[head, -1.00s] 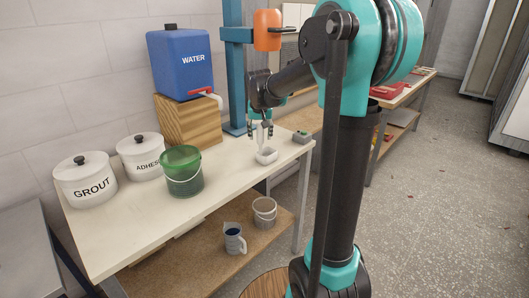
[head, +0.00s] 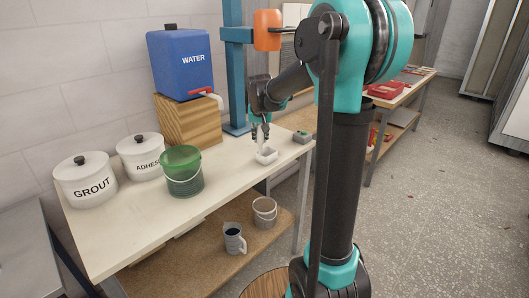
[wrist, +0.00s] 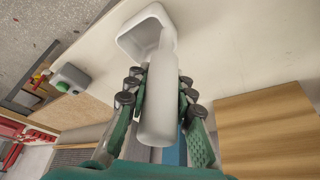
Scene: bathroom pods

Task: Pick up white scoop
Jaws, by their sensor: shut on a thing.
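The white scoop (head: 266,156) is near the right end of the white table, its bowl low at the tabletop and its handle pointing up. In the wrist view its square bowl (wrist: 143,33) is at the top and its rounded handle (wrist: 158,105) runs down between the fingers. My gripper (head: 260,133) is above the bowl, shut around the handle. In the wrist view the fingers of my gripper (wrist: 160,95) lie on both sides of the handle. I cannot tell whether the bowl still touches the table.
A small grey-green device (head: 301,137) lies right of the scoop. A wooden block (head: 188,122) bears the blue water container (head: 182,62). A green bucket (head: 182,171) and white grout (head: 86,180) and adhesive (head: 141,157) pots stand left. The table front is clear.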

